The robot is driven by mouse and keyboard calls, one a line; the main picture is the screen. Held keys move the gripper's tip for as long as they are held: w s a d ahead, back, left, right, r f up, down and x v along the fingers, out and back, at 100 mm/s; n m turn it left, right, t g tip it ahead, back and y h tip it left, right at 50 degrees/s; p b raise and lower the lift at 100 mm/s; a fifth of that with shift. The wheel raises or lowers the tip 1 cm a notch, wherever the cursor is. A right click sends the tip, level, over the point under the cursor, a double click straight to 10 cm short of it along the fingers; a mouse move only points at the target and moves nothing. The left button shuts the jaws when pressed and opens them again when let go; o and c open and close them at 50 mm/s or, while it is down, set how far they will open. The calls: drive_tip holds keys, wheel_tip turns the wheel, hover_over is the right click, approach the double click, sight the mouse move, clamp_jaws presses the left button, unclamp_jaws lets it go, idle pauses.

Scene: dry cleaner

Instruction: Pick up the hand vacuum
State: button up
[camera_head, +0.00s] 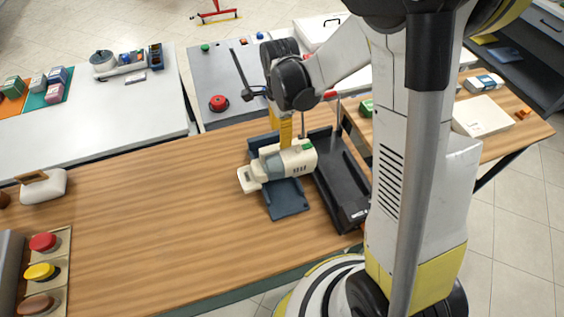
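The hand vacuum (297,161) is cream with a grey middle section, a pale nozzle to the left and a small green spot on its upper right. It lies across a dark blue tray (288,204) on the wooden counter. My arm reaches over from the right, and my gripper (287,134) hangs just above and behind the vacuum, with a yellow part close to its top. I cannot tell whether it touches the vacuum. The fingertips are not clear, so whether they are open or shut does not show.
A black tray (346,190) stands right beside the vacuum. A white item with a brown handle (42,188) and coloured round knobs (42,242) are at the left. A grey table (219,84) lies behind. The wooden counter left of the vacuum (160,210) is clear.

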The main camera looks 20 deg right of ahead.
sight(277, 160)
drive_tip(key=shift+s+d+f+b, duration=0.15)
drive_tip(key=shift+f+b, duration=0.2)
drive_tip(key=shift+f, duration=0.95)
drive_tip(key=shift+s+d+f+b, duration=0.1)
drive_tip(key=shift+f+b, duration=0.25)
drive_tip(key=shift+f, duration=0.95)
drive_tip(key=shift+f+b, duration=0.25)
drive_tip(key=shift+b, duration=0.15)
clamp_jaws()
